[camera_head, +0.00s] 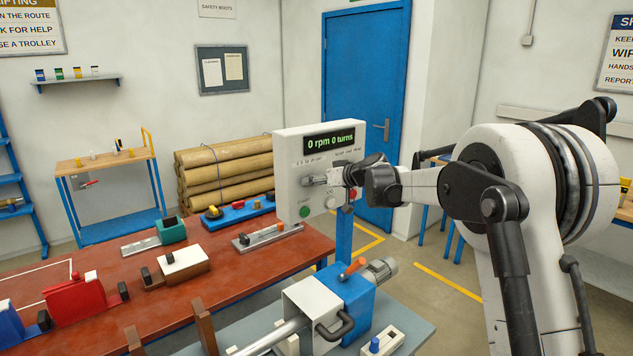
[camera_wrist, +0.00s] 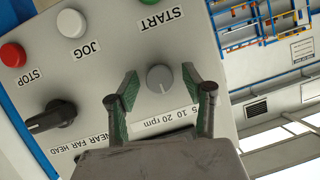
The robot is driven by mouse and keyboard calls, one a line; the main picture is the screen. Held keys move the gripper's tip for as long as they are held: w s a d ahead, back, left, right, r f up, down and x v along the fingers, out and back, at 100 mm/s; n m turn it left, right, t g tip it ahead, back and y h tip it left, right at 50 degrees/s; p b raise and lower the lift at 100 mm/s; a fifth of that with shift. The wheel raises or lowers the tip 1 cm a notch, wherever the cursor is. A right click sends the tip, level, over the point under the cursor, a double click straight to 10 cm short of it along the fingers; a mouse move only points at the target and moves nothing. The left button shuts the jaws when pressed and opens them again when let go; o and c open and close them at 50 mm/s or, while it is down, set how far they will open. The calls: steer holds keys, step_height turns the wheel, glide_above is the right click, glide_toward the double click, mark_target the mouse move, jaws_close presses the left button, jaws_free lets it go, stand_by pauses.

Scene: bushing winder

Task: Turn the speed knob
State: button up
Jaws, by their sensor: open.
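The speed knob (camera_wrist: 160,78) is a round grey knob on the light control panel (camera_wrist: 105,60), beside the "5 10 20 rpm" label, in the wrist view. A pale pointer line shows on its face. My gripper (camera_wrist: 160,82) is open, with one green-padded finger on each side of the knob. Gaps show between pads and knob; contact is not visible. In the head view my gripper (camera_head: 318,180) reaches the front of the panel (camera_head: 290,150) from the right, hiding the knob. The display (camera_head: 330,141) reads "0 rpm 0 turns".
Near the knob are the green START button (camera_wrist: 162,17), white JOG button (camera_wrist: 71,23), red STOP button (camera_wrist: 12,54) and a black NEAR/FAR HEAD selector (camera_wrist: 55,118). Below the panel stands the blue winder housing (camera_head: 345,293) with an orange-handled lever (camera_head: 353,267). The red bench (camera_head: 230,270) lies left.

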jaws_close()
steer(key=shift+f+b, duration=0.1)
steer(key=shift+b, duration=0.2)
steer(key=shift+w+d+f+m+g+y+b, duration=0.1)
steer(key=shift+m+g+y+b, duration=0.25)
steer(key=shift+m+y+b, duration=0.8)
steer(key=shift+s+r+m+g+y+b, duration=0.1)
steer(key=shift+m+g+y+b, duration=0.3)
steer(key=shift+m+b, duration=1.3)
steer(key=shift+w+d+f+m+g+y+b, duration=0.1)
steer(key=shift+m+g+y+b, duration=0.15)
steer(key=shift+m+y+b, duration=0.95)
steer(key=shift+m+h, duration=0.25)
steer(key=shift+m, duration=0.1)
